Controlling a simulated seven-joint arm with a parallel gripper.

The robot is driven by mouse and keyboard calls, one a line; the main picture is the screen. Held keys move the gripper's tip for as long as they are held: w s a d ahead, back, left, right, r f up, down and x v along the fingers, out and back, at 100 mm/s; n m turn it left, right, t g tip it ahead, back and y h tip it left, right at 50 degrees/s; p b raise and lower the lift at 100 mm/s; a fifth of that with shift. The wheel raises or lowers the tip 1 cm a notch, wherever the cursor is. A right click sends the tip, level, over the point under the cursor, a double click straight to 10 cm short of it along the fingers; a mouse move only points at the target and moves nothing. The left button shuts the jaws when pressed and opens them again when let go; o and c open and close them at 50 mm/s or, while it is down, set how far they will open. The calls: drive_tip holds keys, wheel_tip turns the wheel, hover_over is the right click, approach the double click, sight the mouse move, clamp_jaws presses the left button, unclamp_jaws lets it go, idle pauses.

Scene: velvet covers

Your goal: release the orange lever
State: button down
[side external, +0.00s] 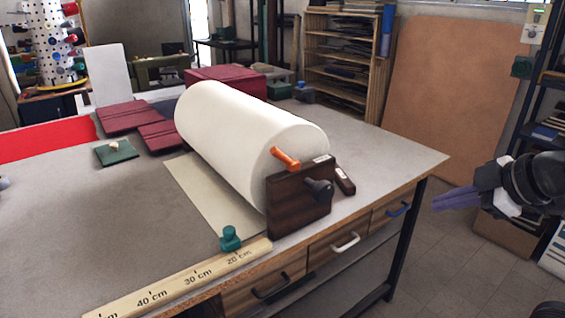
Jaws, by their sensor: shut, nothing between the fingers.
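The orange lever (286,158) sits at the near end of a large white roll (235,135), by the top of a dark wooden end block (300,196). It slants down to the right. A dark grey knob (320,188) sticks out of the same block below it. My gripper (437,203) is at the far right, off the table's right edge, with its purple fingers pointing left. It is shut and empty, well apart from the lever.
A wooden ruler (180,281) runs along the table's front edge, with a green object (230,239) at its right end. Maroon covers (130,116) lie at the back left. Drawers with handles (345,241) are below. Bare tabletop (385,155) lies right of the roll.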

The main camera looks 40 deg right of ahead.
sight(284, 158)
drive_tip(key=w+a+r+n+t+y, duration=0.1)
drive_tip(key=w+a+r+n+t, duration=0.2)
drive_tip(key=w+n, duration=0.45)
drive_tip(key=w+a+r+n+t+y, duration=0.2)
drive_tip(key=w+r+n, duration=0.2)
drive_tip(key=w+n, duration=0.4)
drive_tip(key=w+a+f+n+g+y, duration=0.1)
drive_tip(key=w+a+f+n+y, duration=0.2)
drive_tip(key=a+f+n, duration=0.4)
drive_tip(key=shift+w+a+f+n, duration=0.15)
drive_tip(key=shift+w+a+n, duration=0.25)
drive_tip(key=shift+w+n, duration=0.25)
drive_tip(key=shift+w, duration=0.15)
drive_tip(key=x, duration=1)
drive_tip(key=shift+w+d+r, duration=0.15)
drive_tip(key=shift+d+r, duration=0.45)
drive_tip(key=shift+d, duration=0.1)
drive_tip(key=shift+w+d+r, duration=0.1)
drive_tip(key=shift+d+r, duration=0.55)
drive_tip(key=shift+d, duration=0.05)
